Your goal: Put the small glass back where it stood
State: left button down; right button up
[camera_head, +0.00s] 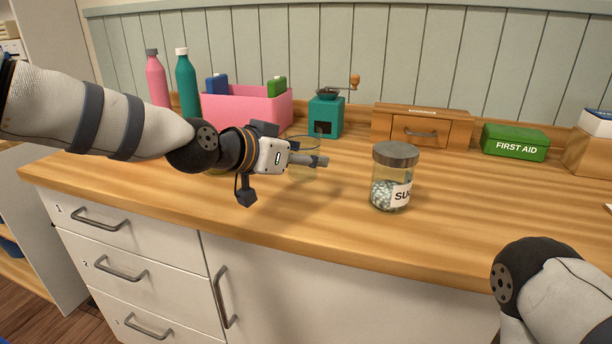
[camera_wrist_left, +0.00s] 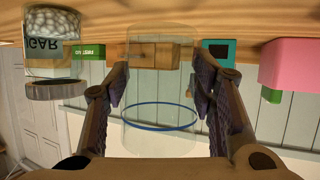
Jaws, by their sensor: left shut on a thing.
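The small glass (camera_wrist_left: 160,88) is clear, with a blue line around it near the rim. In the left wrist view, which is upside down, it stands between both fingers of my left gripper (camera_wrist_left: 160,95). In the head view the glass (camera_head: 304,171) is faint, partly behind the fingers of my left gripper (camera_head: 318,160), which are shut on it over the wooden counter (camera_head: 300,215). It looks upright. I cannot tell whether its base touches the counter. My right gripper is out of view; only part of that arm shows at the lower right.
A sugar jar (camera_head: 394,178) with a grey lid stands right of the glass. Behind are a pink bin (camera_head: 245,110), a teal grinder (camera_head: 325,117), a wooden drawer box (camera_head: 421,128) and a green first aid box (camera_head: 515,142).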

aim_at(306, 175)
pick_arm(q)
jog(key=shift+w+d+f, duration=0.1)
jog(key=shift+d+f, duration=0.1)
jog(key=shift+f, duration=0.75)
jog(key=shift+w+d+f, duration=0.1)
jog(key=shift+d+f, duration=0.05)
jog(key=shift+f, duration=0.75)
jog(key=shift+s, duration=0.1)
jog(key=shift+f, duration=0.25)
jog(key=c, duration=0.7)
grip_release()
jog(key=shift+r, duration=0.15)
